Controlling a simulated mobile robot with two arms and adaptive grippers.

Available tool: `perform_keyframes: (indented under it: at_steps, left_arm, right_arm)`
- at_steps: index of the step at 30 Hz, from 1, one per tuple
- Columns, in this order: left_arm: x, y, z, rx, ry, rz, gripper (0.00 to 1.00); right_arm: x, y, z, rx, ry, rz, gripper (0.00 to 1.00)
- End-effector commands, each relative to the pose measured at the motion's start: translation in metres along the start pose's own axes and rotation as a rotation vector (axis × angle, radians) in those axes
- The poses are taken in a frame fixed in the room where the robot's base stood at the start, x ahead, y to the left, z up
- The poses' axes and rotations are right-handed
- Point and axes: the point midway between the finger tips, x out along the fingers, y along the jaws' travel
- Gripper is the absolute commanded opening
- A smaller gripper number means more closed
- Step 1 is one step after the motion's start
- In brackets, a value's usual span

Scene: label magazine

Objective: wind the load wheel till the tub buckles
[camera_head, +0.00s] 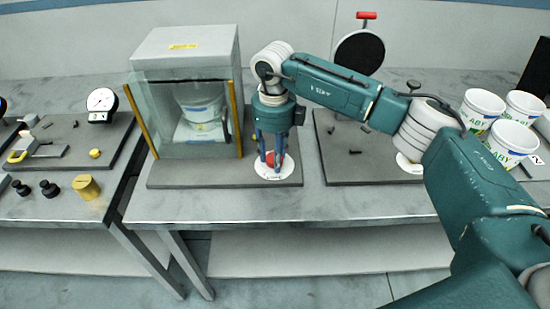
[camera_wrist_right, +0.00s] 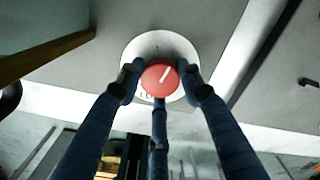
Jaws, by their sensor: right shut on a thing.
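The load wheel is a red knob (camera_head: 272,158) with a white pointer line, set on a round white dial (camera_head: 274,173) at the front right of the cabinet's base. My right gripper (camera_head: 271,162) points down over it. In the wrist view the fingers (camera_wrist_right: 160,84) are shut around the red knob (camera_wrist_right: 160,76), and its line points up and slightly right. The tub (camera_head: 203,105) is white with a green and blue print and stands inside the clear-fronted grey cabinet (camera_head: 185,55). It looks upright; I cannot make out a buckle. My left gripper is out of view.
Several white tubs (camera_head: 482,108) stand at the right of the bench. A second dark base (camera_head: 350,150) carries a black disc (camera_head: 359,52) with a red handle. On the left bench are a dial gauge (camera_head: 101,103), a brass weight (camera_head: 86,187) and black weights (camera_head: 48,188).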

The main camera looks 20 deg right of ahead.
Motion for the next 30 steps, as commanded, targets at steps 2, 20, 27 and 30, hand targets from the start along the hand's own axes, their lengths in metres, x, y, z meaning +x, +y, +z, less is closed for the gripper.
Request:
perform_keyframes:
  at_steps: [2, 20, 27, 30]
  left_arm:
    - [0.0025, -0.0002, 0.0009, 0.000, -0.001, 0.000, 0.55]
    - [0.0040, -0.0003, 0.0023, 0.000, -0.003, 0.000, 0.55]
    - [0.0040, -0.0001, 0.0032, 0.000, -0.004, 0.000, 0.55]
    - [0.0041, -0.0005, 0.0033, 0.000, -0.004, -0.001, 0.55]
  right_arm:
    - [-0.0047, -0.0004, 0.0060, 0.030, -0.021, -0.001, 0.10]
    - [-0.0068, -0.0018, 0.0064, 0.083, -0.023, -0.003, 0.10]
    - [-0.0047, -0.0015, 0.0045, 0.082, -0.016, -0.002, 0.55]
    - [-0.0036, -0.0013, 0.0035, 0.081, -0.013, -0.002, 0.55]
